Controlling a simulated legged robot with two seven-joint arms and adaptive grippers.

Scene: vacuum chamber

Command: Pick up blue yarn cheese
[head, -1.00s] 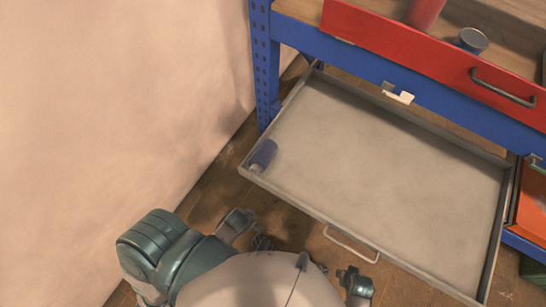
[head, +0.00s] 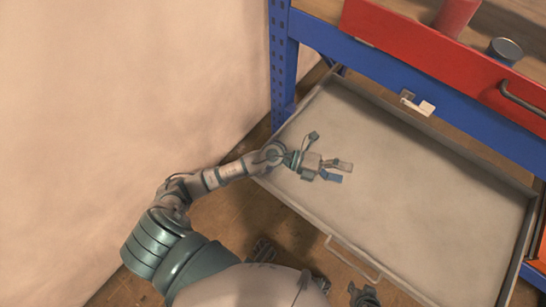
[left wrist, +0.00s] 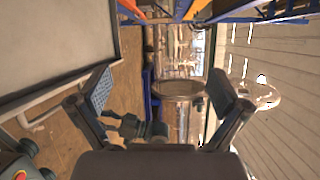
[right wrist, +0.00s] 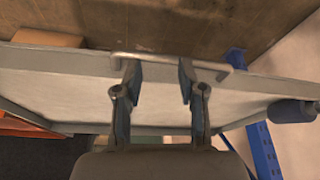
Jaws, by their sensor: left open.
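My right gripper (head: 363,298) is low at the bottom edge of the head view. In the right wrist view its fingers (right wrist: 159,75) are apart with nothing between them, near the drawer handle.
The pulled-out grey drawer (head: 460,235) is otherwise bare, with a metal handle (head: 352,259) on its front. A blue rack post (head: 284,70) and a pale wall (head: 130,90) bound the left.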

